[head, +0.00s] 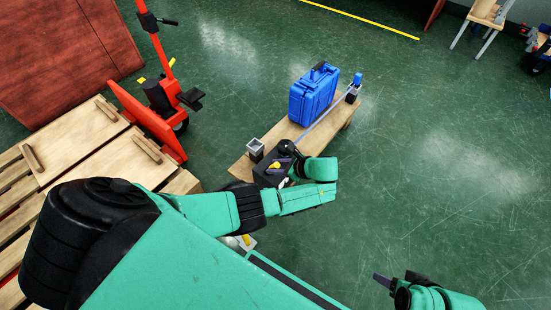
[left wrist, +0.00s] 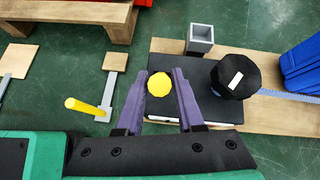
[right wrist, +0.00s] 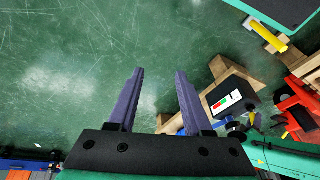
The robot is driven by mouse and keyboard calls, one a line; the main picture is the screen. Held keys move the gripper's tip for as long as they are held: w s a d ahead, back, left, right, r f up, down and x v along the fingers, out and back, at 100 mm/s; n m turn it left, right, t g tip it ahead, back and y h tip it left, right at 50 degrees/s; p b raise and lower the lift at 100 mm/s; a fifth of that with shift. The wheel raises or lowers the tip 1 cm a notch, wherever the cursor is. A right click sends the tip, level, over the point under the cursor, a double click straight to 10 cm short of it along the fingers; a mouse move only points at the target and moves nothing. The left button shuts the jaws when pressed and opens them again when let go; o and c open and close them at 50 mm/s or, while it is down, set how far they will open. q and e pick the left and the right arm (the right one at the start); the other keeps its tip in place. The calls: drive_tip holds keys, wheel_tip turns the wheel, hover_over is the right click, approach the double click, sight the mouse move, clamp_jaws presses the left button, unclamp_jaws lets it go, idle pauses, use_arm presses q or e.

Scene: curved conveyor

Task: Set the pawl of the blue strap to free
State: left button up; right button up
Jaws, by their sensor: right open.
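The blue strap (head: 318,128) runs along a wooden bench from a black octagonal drum (left wrist: 235,77) on a black box to a blue end piece (head: 357,78). The drum has a white mark. A yellow knob (left wrist: 159,84), seemingly the pawl's, stands beside the drum at the left of the black box (left wrist: 205,104). The knob's lower part is hidden. My right gripper (right wrist: 160,72) is open and empty over the floor, far from the bench; it also shows in the head view (head: 396,279).
A blue case (head: 314,94) stands on the bench (head: 240,168). A grey square tube (left wrist: 200,38) stands beside the black box. A grey bracket with a yellow post (left wrist: 85,107) is near my left arm. Pallets and a red truck (head: 150,125) are left.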

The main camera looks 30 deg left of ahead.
use_arm(q)
drive_tip(key=shift+o, duration=1)
drive_tip(key=p+v, duration=0.1)
drive_tip(key=v, duration=0.1)
drive_tip(key=shift+d+r, duration=0.3)
drive_tip(key=p+v, duration=0.2)
drive_tip(key=v, duration=0.9)
drive_tip(key=shift+d, duration=0.3)
use_arm(e)
drive_tip(key=shift+m+g+h, duration=0.3)
drive_tip(key=shift+g+h, duration=0.3)
drive_tip(key=shift+g, duration=0.2)
drive_tip(key=d+f, duration=0.1)
drive_tip(key=f, duration=0.1)
drive_tip(key=s+d+f, duration=0.1)
drive_tip(key=d, duration=0.1)
drive_tip(key=shift+f, duration=0.4)
use_arm(q)
drive_tip(key=shift+r, duration=0.15)
